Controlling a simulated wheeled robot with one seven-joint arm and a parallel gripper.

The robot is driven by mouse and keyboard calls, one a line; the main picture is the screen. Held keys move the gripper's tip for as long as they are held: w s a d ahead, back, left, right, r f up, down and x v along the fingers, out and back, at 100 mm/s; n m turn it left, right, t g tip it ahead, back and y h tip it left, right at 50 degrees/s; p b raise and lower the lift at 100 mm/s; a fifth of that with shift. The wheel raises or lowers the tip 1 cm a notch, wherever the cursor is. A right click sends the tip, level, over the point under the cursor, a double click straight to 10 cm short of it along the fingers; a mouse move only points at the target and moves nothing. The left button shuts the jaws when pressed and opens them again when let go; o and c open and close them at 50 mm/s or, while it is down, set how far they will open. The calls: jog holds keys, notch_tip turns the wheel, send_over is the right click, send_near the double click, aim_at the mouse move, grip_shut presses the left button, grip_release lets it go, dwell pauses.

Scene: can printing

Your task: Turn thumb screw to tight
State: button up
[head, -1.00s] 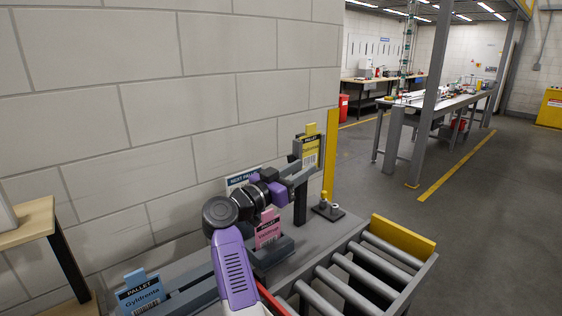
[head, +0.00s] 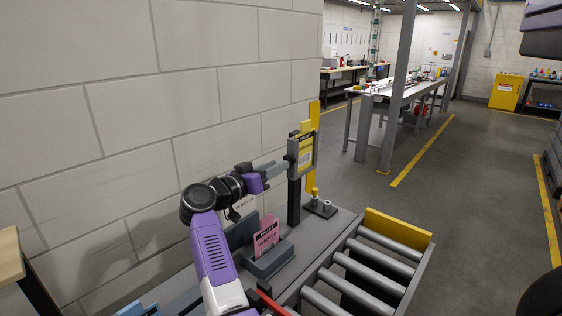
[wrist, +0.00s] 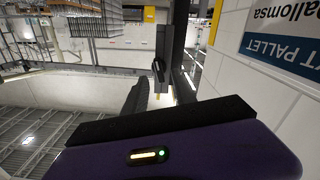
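In the wrist view a small dark knob (wrist: 158,70), which looks like the thumb screw, sits on the lower end of a dark upright block. My gripper (head: 272,171) is beside the grey sign holder (head: 291,160) on its dark post (head: 294,203) in the head view. The holder carries a yellow pallet card (head: 305,151). In the wrist view my purple gripper body fills the bottom, and a dark finger-like part points up toward the knob. The knob is too small to make out in the head view. I cannot tell whether my fingers touch it or how far apart they are.
A pink pallet card (head: 266,238) stands in a grey holder below my arm. A small base with two pegs (head: 320,208) is right of the post. A roller conveyor (head: 372,264) is at the front right. The block wall (head: 120,150) is close on the left.

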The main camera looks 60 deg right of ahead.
jog(key=shift+x, duration=1.8)
grip_shut()
